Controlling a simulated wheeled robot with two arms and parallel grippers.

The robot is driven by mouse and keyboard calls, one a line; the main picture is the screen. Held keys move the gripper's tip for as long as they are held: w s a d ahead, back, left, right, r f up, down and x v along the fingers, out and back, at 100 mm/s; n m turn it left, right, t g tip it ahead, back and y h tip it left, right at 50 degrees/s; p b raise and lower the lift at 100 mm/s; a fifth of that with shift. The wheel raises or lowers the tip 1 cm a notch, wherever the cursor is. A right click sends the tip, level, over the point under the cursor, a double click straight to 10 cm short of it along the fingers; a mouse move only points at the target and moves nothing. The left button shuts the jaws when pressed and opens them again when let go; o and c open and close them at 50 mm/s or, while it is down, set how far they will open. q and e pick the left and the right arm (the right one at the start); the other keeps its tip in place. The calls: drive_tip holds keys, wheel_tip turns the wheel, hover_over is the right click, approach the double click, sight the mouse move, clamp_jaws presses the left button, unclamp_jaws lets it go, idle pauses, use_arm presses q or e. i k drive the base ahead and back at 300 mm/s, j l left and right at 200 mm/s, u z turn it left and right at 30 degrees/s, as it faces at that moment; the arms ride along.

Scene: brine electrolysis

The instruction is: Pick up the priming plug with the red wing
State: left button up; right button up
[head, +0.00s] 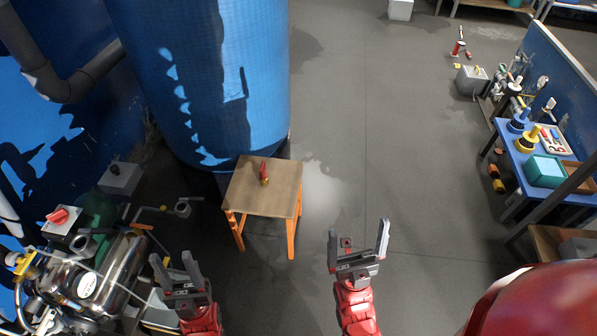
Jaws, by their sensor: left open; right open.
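The priming plug with the red wing (264,173) stands on the brown top of a small wooden stool (250,197), near the middle of the top. Its red wing points up and a yellowish part shows below it. My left gripper (174,262) is open and empty, below and left of the stool in the picture. My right gripper (359,242) is open and empty, to the right of the stool and apart from it. Neither gripper touches the plug.
A large blue tank (205,80) stands right behind the stool. A steel pump (110,275) with pipes is at the lower left. A blue bench (515,160) with a teal tray (545,171) is at the right. The grey floor (400,150) between is clear.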

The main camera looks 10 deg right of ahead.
sight(263, 174)
drive_tip(key=i+u, duration=0.25)
drive_tip(key=i, duration=0.3)
drive_tip(key=i+l+u, duration=0.25)
drive_tip(key=i, duration=0.25)
